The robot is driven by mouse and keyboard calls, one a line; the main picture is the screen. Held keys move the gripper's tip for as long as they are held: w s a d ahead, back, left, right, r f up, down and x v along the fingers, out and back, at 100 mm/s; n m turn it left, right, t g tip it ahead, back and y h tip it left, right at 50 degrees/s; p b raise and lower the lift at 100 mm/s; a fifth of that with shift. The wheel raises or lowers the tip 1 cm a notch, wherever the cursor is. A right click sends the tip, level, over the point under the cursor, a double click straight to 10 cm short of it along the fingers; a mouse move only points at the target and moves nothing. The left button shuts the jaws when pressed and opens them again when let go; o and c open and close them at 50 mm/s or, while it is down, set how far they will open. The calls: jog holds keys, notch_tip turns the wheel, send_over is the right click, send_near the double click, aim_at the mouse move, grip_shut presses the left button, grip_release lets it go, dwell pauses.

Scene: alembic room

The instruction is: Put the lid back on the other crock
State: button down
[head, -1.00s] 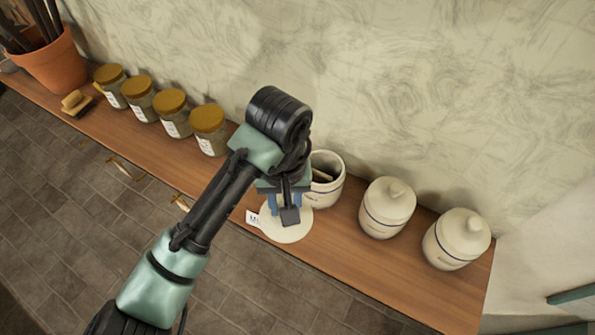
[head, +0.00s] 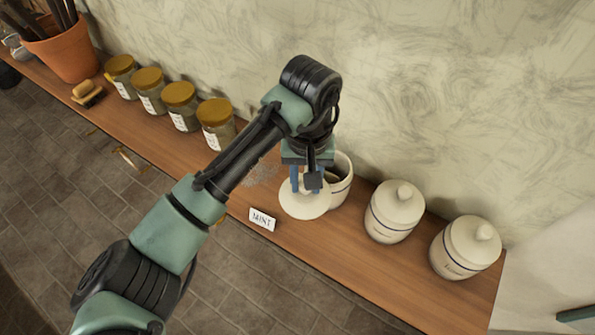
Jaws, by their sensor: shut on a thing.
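My gripper (head: 308,188) is shut on a round cream lid (head: 305,209), gripping it from above near its middle. The lid seems to be held above the shelf, in front of the open crock, and overlaps that crock's left side in the picture. The open crock (head: 341,184) is cream, upright and dark inside; my gripper and the lid hide part of it. Two more cream crocks, each with a knobbed lid on, stand to the right: a nearer one (head: 390,224) and one at the far right (head: 462,260).
A small card reading "MINT" (head: 262,220) stands on the wooden shelf (head: 330,262) left of the lid. Several jars with golden lids (head: 217,137) stand left along the wall. A brush (head: 87,92) and a terracotta pot (head: 70,58) are farther left. The shelf's front right is clear.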

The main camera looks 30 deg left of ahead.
jog(key=w+b, duration=0.2)
jog(key=w, duration=0.3)
jog(key=shift+w+d, duration=0.15)
jog(key=shift+w, duration=0.05)
jog(key=shift+w+f+b, duration=0.15)
jog(key=shift+w+b, duration=0.25)
jog(key=shift+w, duration=0.8)
jog(key=shift+w+f+b, duration=0.15)
jog(key=shift+w+b, duration=0.25)
jog(key=shift+w, duration=0.8)
jog(key=shift+p, duration=0.7)
jog(key=shift+f+p, duration=0.3)
jog(key=shift+f, duration=0.25)
dwell(0.6)
jog(key=shift+c, duration=2.4)
grip_release()
jog(key=shift+f, duration=0.4)
